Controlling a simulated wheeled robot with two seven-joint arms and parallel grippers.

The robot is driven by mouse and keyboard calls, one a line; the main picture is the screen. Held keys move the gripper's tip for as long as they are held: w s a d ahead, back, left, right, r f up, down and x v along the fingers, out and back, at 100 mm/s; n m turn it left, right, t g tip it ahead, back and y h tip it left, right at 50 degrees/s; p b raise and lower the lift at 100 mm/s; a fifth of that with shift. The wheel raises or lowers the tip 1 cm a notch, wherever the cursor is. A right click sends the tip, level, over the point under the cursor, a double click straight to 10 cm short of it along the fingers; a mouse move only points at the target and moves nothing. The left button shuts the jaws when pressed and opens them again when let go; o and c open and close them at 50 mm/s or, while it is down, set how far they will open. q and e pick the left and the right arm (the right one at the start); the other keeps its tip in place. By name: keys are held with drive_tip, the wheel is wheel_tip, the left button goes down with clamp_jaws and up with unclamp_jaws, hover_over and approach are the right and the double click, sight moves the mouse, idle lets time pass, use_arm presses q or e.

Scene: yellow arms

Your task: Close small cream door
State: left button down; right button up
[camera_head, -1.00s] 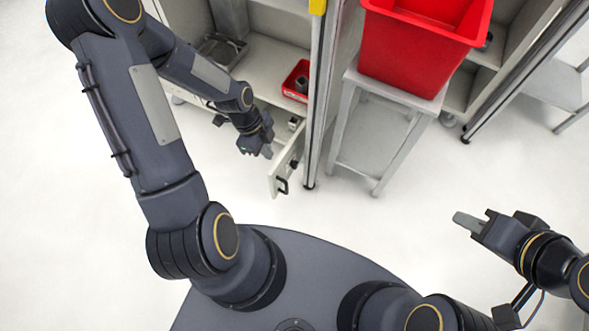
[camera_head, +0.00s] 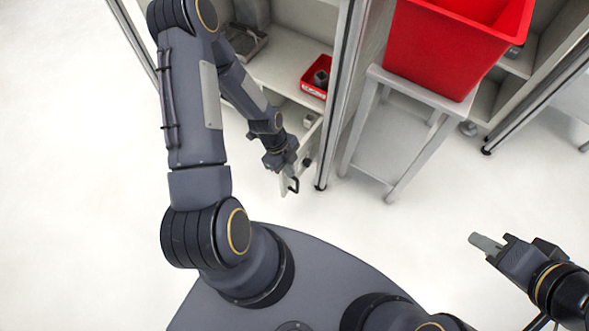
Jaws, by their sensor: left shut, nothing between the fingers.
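The small cream door (camera_head: 311,144) stands open at the lower front of the cabinet, jutting out toward me. Its dark handle (camera_head: 294,184) is near the free end, on the right face. My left gripper (camera_head: 283,169) is shut and empty, at the left side of the door near its free end, and covers part of it. I cannot tell whether it touches the door. My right gripper (camera_head: 485,243) is far off at the right, over bare floor, away from the door. Its finger gap is not clear from this angle.
The cabinet (camera_head: 285,62) holds a small red bin (camera_head: 316,76) and a grey tray (camera_head: 245,43). A cabinet post (camera_head: 336,100) stands just right of the door. A large red crate (camera_head: 440,45) sits on a grey stand (camera_head: 392,150) further right. The front floor is clear.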

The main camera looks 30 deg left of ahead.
use_arm(q)
drive_tip(key=shift+a, duration=0.5)
use_arm(e)
drive_tip(key=shift+f, duration=0.1)
